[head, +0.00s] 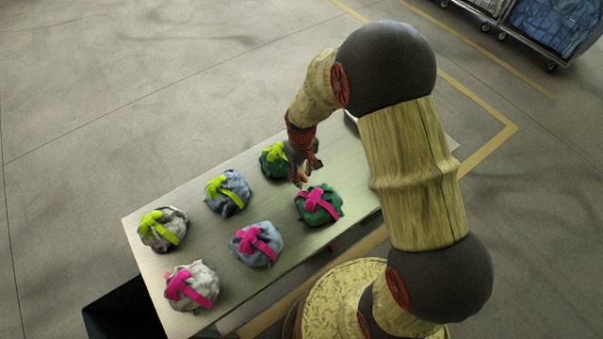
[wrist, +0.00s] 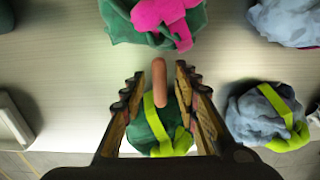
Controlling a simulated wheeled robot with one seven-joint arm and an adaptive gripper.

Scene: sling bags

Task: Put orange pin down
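The orange pin (wrist: 159,82) shows in the wrist view as a slim, rounded orange-brown shape. It lies between the two fingers of my gripper (wrist: 158,78), with a visible gap on each side. I cannot tell whether it touches the table. In the head view, my gripper (head: 303,174) points down over the table between the green bag with the lime strap (head: 272,165) and the green bag with the pink strap (head: 318,206). The fingers are apart. In the wrist view, the lime-strapped green bag (wrist: 150,130) is partly hidden behind the gripper.
The pale table (head: 215,235) also holds blue-grey bags (head: 228,194) (head: 256,244) and whitish bags (head: 163,229) (head: 190,286) with lime or pink straps. Bare tabletop runs between the two rows. Wheeled carts (head: 553,30) stand far off at the top right.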

